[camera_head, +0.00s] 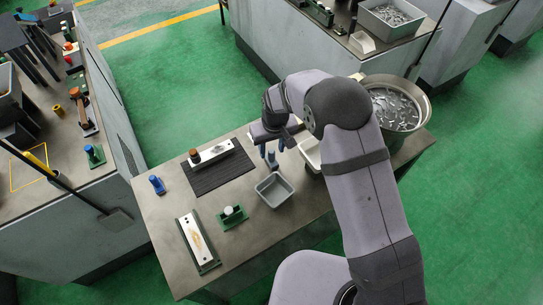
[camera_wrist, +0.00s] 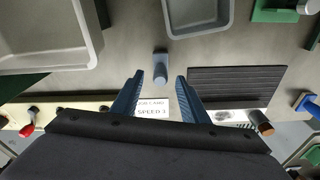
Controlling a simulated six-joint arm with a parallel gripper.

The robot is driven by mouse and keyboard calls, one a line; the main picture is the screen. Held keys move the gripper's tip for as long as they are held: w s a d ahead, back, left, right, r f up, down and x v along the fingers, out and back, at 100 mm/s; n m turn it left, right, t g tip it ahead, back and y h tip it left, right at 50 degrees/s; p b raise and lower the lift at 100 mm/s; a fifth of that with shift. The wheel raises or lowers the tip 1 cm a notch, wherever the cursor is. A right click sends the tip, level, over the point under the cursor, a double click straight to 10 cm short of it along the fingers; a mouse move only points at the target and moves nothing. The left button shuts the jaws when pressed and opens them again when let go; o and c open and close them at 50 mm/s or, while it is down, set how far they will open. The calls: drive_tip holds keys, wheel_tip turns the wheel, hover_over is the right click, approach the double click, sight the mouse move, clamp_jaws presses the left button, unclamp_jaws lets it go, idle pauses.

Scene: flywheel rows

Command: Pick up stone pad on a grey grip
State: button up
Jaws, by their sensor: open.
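A small grey-blue upright piece (camera_wrist: 160,68), which looks like the stone pad on its grey grip, stands on the bench in the wrist view. It is ahead of my gripper (camera_wrist: 158,82), roughly centred between the two blue fingers and apart from them. The fingers are open with nothing between them. In the head view my gripper (camera_head: 266,151) hangs over the bench behind the small grey tray. The piece is hard to separate from the fingers there, and I cannot tell the pad's face from the grip.
The small grey tray (camera_head: 274,190) is close to the piece. A dark ribbed mat (camera_head: 220,172) with a white block and brown knob (camera_head: 193,155) lies left. A blue piece (camera_head: 156,184), green fixture (camera_head: 232,217) and parts bowl (camera_head: 395,108) share the bench. A printed card (camera_wrist: 152,107) lies below.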

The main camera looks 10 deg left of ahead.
sight(271, 151)
drive_tip(key=shift+w+a+f+p, duration=0.15)
drive_tip(key=shift+f+p, duration=0.35)
drive_tip(key=shift+f, duration=0.95)
clamp_jaws()
drive_tip(key=shift+r, duration=0.15)
wheel_tip(271, 151, up, 10)
drive_tip(key=b, duration=0.3)
drive_tip(key=shift+b, duration=0.35)
